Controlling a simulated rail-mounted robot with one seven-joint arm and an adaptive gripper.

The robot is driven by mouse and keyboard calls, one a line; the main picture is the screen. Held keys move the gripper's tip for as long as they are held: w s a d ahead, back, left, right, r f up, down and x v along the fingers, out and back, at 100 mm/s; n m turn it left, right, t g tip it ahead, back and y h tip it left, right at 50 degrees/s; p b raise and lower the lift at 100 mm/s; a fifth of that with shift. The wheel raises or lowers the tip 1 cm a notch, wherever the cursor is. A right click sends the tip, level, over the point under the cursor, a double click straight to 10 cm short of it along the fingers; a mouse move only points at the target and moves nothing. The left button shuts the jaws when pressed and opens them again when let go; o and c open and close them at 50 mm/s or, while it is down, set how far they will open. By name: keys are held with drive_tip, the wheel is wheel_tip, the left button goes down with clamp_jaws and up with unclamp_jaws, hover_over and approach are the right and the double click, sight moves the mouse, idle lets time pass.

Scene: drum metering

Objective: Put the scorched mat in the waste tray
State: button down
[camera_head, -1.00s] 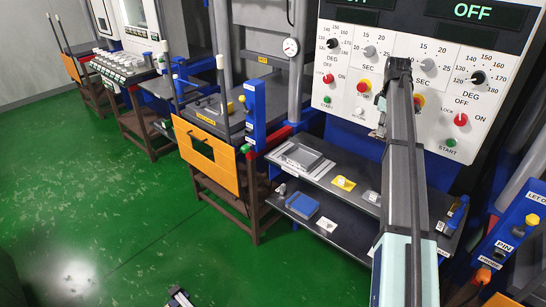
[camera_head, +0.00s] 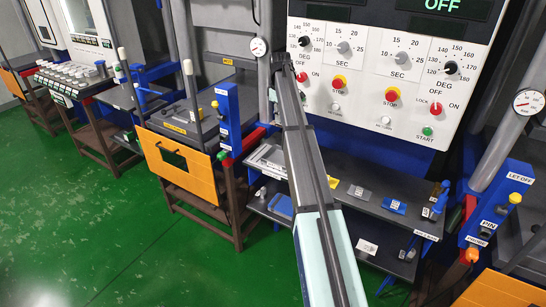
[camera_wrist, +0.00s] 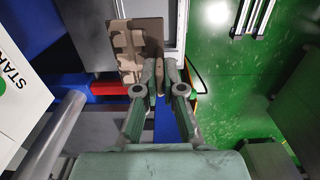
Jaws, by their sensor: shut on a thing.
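My gripper (camera_wrist: 160,80) is in the wrist view, with its fingers shut on the edge of a flat brown mat (camera_wrist: 134,42). The mat extends beyond the fingertips and has paler tan patches; I take it to be the scorched mat. In the head view my arm reaches up in front of the control panel, and neither the gripper nor the mat can be made out there. I cannot tell which container is the waste tray; no readable label marks it.
The control panel (camera_head: 365,75) with dials and buttons stands ahead. Below it, a dark shelf (camera_head: 370,208) holds small tools and a blue item (camera_head: 395,207). An orange-fronted press station (camera_head: 180,165) stands left. Green floor (camera_head: 90,230) is open at lower left.

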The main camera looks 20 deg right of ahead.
sight(279, 126)
wheel_tip(279, 126, down, 19)
drive_tip(key=p, duration=0.4)
drive_tip(key=shift+r+p, duration=0.2)
drive_tip(key=shift+p, duration=0.2)
drive_tip(key=shift+s, duration=0.1)
drive_tip(key=c, duration=1.7)
unclamp_jaws()
drive_tip(key=shift+f, duration=0.15)
drive_tip(key=o, duration=0.4)
wheel_tip(279, 126, up, 12)
drive_tip(key=b, duration=0.4)
drive_tip(key=shift+r, duration=0.2)
